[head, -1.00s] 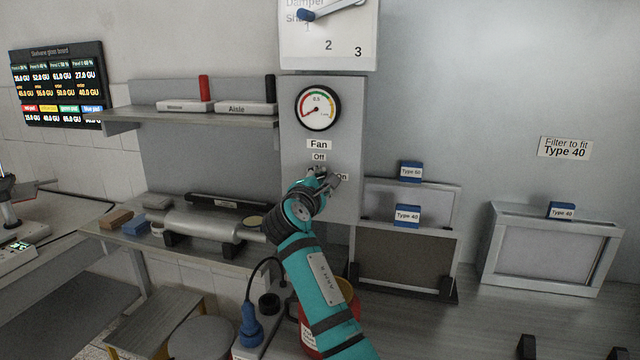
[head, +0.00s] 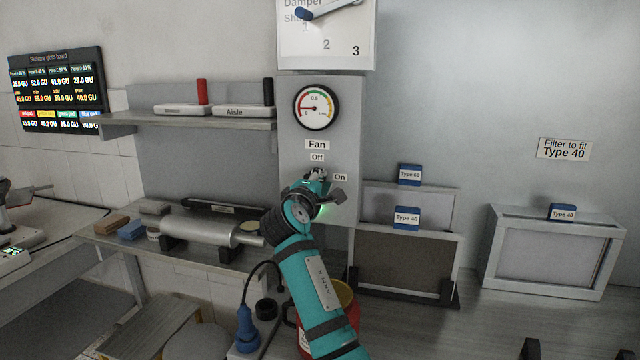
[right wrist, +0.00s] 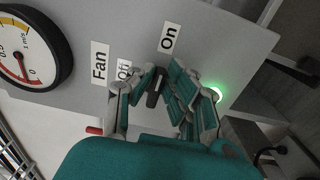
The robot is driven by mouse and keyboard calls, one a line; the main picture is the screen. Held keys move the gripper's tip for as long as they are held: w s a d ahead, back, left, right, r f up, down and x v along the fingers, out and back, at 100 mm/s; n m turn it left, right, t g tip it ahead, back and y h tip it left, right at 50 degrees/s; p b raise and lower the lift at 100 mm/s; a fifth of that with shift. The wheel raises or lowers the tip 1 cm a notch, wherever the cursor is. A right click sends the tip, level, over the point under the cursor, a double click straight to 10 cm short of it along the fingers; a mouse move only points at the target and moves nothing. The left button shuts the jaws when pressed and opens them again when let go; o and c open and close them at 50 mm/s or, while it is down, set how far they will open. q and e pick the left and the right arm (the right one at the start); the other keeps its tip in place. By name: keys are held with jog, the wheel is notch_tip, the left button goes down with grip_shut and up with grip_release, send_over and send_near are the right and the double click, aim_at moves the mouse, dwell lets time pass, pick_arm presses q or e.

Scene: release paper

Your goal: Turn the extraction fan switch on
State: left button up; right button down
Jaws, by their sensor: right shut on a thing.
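The fan switch (right wrist: 154,88) is a small dark lever on the grey panel (head: 350,130), below the "Fan" and "Off" labels and beside the "On" label (right wrist: 168,37). In the right wrist view the lever points toward "On". My right gripper (right wrist: 158,82) is shut on the lever, with fingers on both sides of it. In the head view the right gripper (head: 325,185) covers the switch, and the "On" label (head: 340,177) shows just right of it. A green light (right wrist: 213,93) glows on the panel beside the fingers. My left gripper is not in view.
A round gauge (head: 317,107) sits above the labels, its needle in the low red part. A shelf (head: 190,122) and a bench with a metal cylinder (head: 205,231) are at left. Framed filters (head: 405,265) stand close by at right.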

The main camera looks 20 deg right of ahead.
jog(key=c, duration=1.3)
grip_release()
jog(key=shift+c, duration=0.2)
jog(key=v, duration=1.2)
